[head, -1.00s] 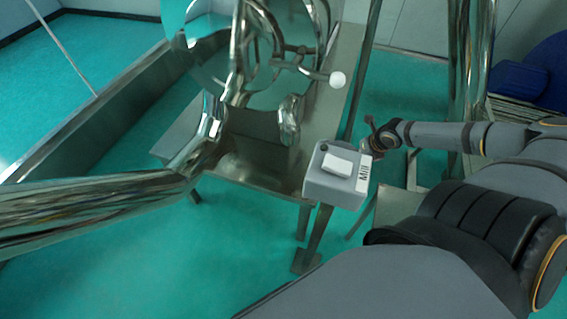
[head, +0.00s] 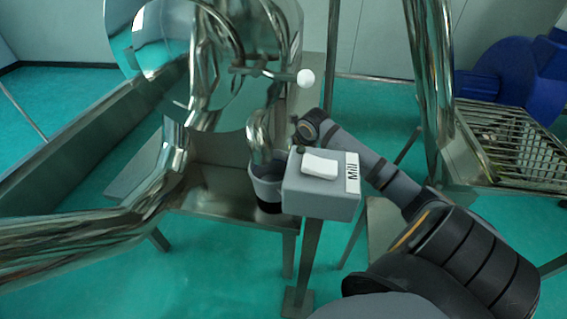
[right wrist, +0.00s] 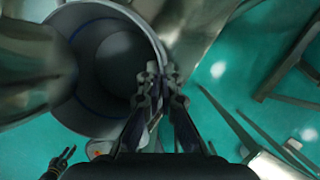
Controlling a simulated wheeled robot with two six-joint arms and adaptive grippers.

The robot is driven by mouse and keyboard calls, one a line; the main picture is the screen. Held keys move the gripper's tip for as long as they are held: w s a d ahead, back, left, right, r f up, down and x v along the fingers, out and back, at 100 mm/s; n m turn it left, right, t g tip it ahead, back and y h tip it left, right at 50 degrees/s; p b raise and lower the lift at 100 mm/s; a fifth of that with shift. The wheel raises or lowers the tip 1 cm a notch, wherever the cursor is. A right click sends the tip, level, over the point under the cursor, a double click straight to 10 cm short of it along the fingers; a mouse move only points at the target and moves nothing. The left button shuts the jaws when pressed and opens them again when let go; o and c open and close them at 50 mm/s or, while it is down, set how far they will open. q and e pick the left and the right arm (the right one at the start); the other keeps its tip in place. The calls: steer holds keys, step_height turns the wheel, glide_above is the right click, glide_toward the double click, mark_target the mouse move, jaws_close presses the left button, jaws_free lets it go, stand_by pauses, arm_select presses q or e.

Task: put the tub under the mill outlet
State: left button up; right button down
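The tub (head: 267,186) is a grey round container with a dark lower part, beside the mill's control box, which hides its right side. It stands at or just above the metal table, below the end of the shiny outlet pipe (head: 262,135). In the right wrist view I look into the tub (right wrist: 88,25), and the pipe (right wrist: 30,75) overlaps its opening at left. My right gripper (right wrist: 162,80) is at the tub's rim with its fingers close together on the wall. A small dark gripper with parted fingers, seemingly my left (right wrist: 64,157), shows below the tub.
The grey box marked "Mill" (head: 320,192) stands on a post close to my right arm. The metal table (head: 225,205) has bare room left of the tub. A grating (head: 515,145) and a blue machine (head: 515,75) stand at the right.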

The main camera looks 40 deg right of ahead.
mark_target(284, 167)
steer(key=shift+w+a, duration=1.1)
steer(key=shift+w, duration=0.15)
arm_select(q)
steer(key=shift+w+d+r+b, duration=0.1)
steer(key=shift+w+r+b, duration=0.15)
steer(key=shift+w, duration=0.2)
steer(key=shift+w+r+b, duration=0.15)
steer(key=shift+w+b, duration=0.1)
steer(key=shift+w, duration=0.2)
arm_select(e)
steer(key=shift+f, duration=1.75)
steer(key=shift+f, duration=0.1)
steer(key=c, duration=1.5)
jaws_free()
arm_select(q)
steer(key=shift+w, duration=0.1)
steer(key=s+p, duration=0.1)
steer(key=s, duration=0.1)
steer(key=s+f+p, duration=0.1)
steer(key=s+p, duration=0.1)
steer(key=s, duration=0.1)
steer(key=shift+a+f, duration=0.2)
arm_select(e)
steer(key=v, duration=1.2)
